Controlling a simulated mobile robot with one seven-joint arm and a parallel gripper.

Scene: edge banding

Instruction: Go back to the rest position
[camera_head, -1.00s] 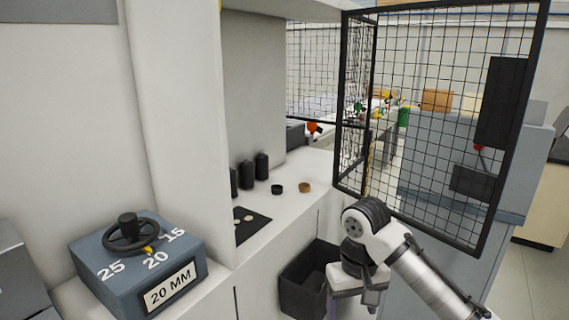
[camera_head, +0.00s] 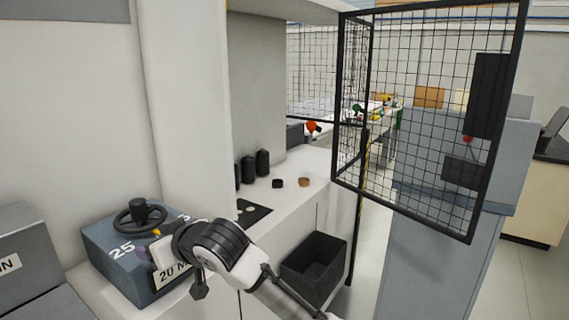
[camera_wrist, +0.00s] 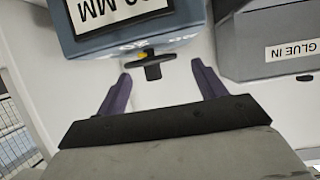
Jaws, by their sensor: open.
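The box carries a black handwheel (camera_head: 137,217) with a yellow pointer. In the wrist view the box appears upside down at the top, with the handwheel (camera_wrist: 152,70) seen beyond the gap between the fingers. I cannot tell whether a finger touches the box.
A grey unit (camera_wrist: 268,45) labelled GLUE IN stands beside the box. An empty-looking black bin (camera_head: 314,262) is below the white counter. Black bottles (camera_head: 262,163), a black ring (camera_head: 277,183) and a brown ring (camera_head: 304,182) stand on the counter. A mesh guard (camera_head: 430,110) is at right.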

